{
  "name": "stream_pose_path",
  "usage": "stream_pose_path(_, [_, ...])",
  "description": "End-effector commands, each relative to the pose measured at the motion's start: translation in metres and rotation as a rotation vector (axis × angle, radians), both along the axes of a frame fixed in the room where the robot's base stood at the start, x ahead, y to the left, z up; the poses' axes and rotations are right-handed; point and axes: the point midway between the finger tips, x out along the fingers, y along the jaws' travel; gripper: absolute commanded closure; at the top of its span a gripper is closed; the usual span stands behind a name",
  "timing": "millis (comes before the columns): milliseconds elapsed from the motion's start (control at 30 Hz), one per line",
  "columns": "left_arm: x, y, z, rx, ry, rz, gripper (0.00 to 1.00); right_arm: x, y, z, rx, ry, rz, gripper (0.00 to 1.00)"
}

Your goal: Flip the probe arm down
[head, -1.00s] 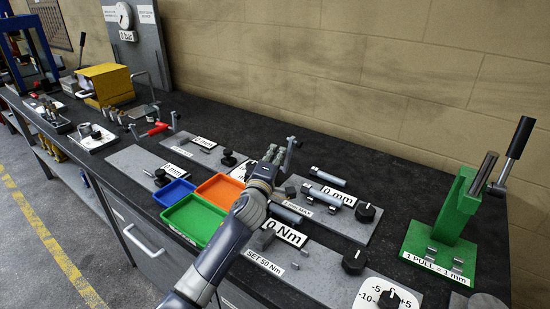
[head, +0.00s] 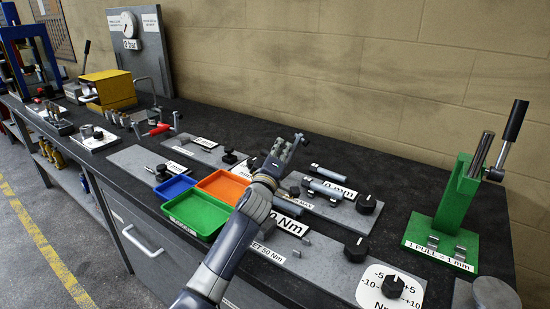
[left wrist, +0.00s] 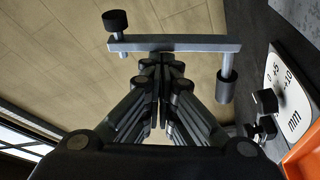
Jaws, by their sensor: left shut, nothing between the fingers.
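In the left wrist view a grey bar, which looks like the probe arm (left wrist: 190,43), lies across the picture just beyond my fingertips. It has a black knob (left wrist: 115,21) at its left end and a dark cylinder (left wrist: 226,88) at its right end. My left gripper (left wrist: 163,62) is shut and empty, its tips close to the middle of the bar; I cannot tell whether they touch. In the head view my left gripper (head: 284,150) is above the bench behind the orange tray, and hides most of the fixture there. My right gripper is not in view.
An orange tray (head: 222,187), a green tray (head: 194,216) and a blue tray (head: 172,188) stand at the bench front. A plate with grey cylinders and a black knob (head: 366,204) is right of my gripper. A green lever press (head: 455,208) stands far right.

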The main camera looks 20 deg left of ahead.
Motion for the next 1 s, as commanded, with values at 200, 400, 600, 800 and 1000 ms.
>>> stream_pose_path(200, [-0.003, -0.016, -0.009, 0.187, -0.07, -0.004, 1.0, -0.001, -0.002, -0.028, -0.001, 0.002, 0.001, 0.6])
stream_pose_path(400, [-0.007, -0.027, -0.011, 0.333, -0.123, -0.003, 1.0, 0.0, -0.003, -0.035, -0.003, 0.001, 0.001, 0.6])
stream_pose_path(600, [-0.011, -0.035, -0.015, 0.329, -0.121, -0.002, 1.0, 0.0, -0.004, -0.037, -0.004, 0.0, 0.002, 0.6])
stream_pose_path(800, [-0.013, -0.041, -0.02, 0.33, -0.121, -0.001, 1.0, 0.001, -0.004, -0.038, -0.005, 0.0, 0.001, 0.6])
stream_pose_path(1000, [-0.014, -0.043, -0.024, 0.331, -0.12, -0.001, 1.0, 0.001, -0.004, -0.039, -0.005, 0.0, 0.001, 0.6])
